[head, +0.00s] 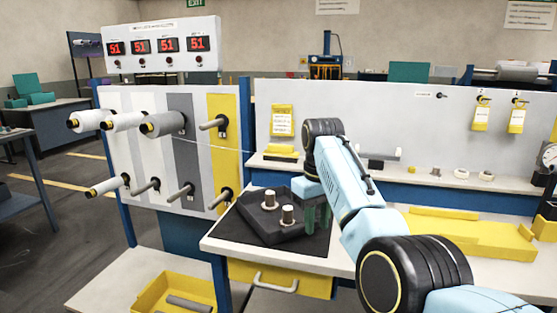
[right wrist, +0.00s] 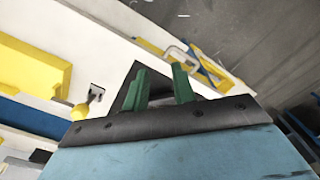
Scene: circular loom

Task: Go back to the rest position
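My right arm (head: 360,195) reaches in from the lower right of the head view. Its right gripper (head: 318,214) has green fingers pointing down beside the right side of a black tray (head: 270,233) on the workbench. In the right wrist view the two green fingers (right wrist: 162,88) stand apart with nothing held between them. A dark surface shows behind them. Whether the fingers touch the tray cannot be told. My left gripper is not in view.
A rack panel (head: 145,110) with white and grey spools on pegs stands to the left. A yellow bin (head: 172,294) is below. Yellow trays (head: 465,235) lie right of my arm.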

